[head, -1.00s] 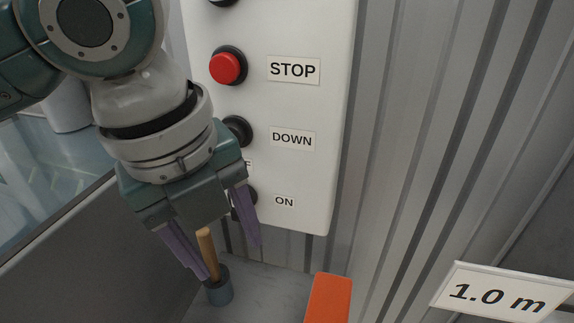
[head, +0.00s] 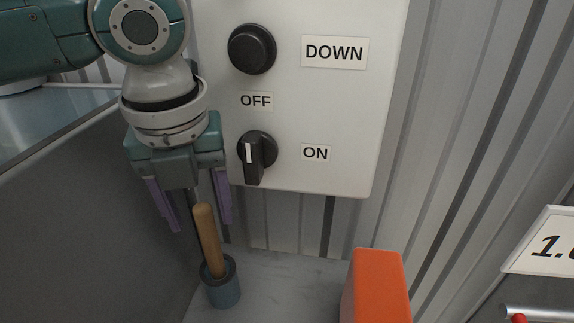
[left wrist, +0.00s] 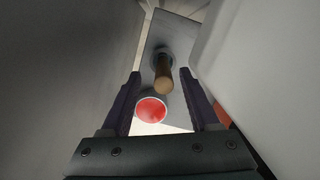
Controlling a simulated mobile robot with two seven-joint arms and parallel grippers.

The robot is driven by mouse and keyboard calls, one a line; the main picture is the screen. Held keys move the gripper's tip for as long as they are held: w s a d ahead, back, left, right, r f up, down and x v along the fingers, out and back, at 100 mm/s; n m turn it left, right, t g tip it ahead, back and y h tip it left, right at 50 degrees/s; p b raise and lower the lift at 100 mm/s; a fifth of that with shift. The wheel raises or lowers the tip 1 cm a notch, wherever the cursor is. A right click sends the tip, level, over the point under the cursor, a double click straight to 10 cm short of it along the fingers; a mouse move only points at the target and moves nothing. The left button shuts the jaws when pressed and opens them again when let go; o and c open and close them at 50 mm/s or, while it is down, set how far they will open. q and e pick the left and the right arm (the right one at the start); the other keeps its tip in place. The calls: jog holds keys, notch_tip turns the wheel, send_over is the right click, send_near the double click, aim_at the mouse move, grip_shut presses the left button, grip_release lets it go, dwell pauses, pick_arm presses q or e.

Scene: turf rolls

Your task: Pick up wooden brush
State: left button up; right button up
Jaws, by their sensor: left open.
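The wooden brush (head: 207,238) stands handle-up, slightly tilted, in a grey-blue cup (head: 222,288) on a grey surface. Its lower end is hidden inside the cup. My left gripper (head: 198,226) is open and empty, with its purple fingers pointing down near the top of the handle. In the left wrist view the brush handle (left wrist: 163,76) lies ahead, between the lines of the two open fingers (left wrist: 160,82) and apart from both. My right gripper is not in view.
A white control panel (head: 372,100) with a button and a knob is close behind my left gripper. A dark grey wall (head: 100,240) is on the left. An orange block (head: 378,285) stands right of the cup. A red-topped round thing (left wrist: 151,110) shows in the left wrist view.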

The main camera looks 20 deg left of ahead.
aim_at(209, 235)
pick_arm(q)
jog(key=f, duration=0.4)
jog(key=shift+w+d, duration=0.15)
jog(key=shift+w, duration=0.05)
jog(key=shift+f+b, duration=0.3)
jog(key=shift+f, duration=0.25)
jog(key=shift+w, duration=0.1)
grip_shut()
